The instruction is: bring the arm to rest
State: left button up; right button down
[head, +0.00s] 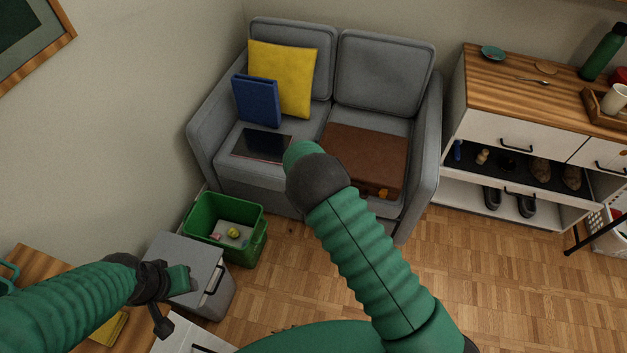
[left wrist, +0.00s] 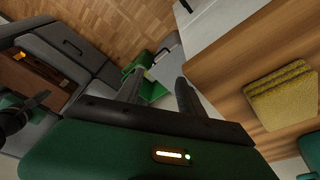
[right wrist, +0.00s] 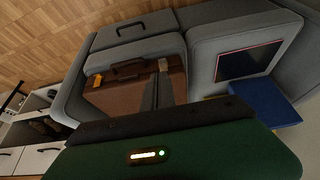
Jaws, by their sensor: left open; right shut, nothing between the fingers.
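My left arm (head: 65,307) comes in from the left in the head view, low over the wooden desk. Its gripper (head: 178,306) is open and empty beside the grey lidded bin; its two separated fingers (left wrist: 162,88) show in the left wrist view. My right arm (head: 375,260) reaches up the middle of the head view towards the sofa, and its forearm hides its gripper there. In the right wrist view the right gripper (right wrist: 156,92) is shut with nothing in it, its fingers seen against the brown briefcase (right wrist: 125,88). I cannot tell the distance to the briefcase.
The grey sofa (head: 385,75) holds the briefcase, a dark tablet, a blue book and a yellow cushion. A green crate (head: 258,243) and the grey bin (head: 185,255) stand left. A sideboard (head: 500,130) stands right. Parquet floor (head: 500,290) is clear.

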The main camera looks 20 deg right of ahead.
jog(key=shift+f, duration=0.1)
jog(key=shift+a, duration=0.1)
jog(key=s+r+n+g+y+p, duration=0.1)
jog(key=s+r+n+y+p, duration=0.2)
jog(key=s+r, duration=2.3)
jog(key=s+n+p, duration=0.3)
jog(key=p, duration=0.3)
jog(key=shift+s+a+n+g, duration=0.2)
jog(key=shift+a+n+g, duration=0.15)
jog(key=shift+n+g, duration=0.05)
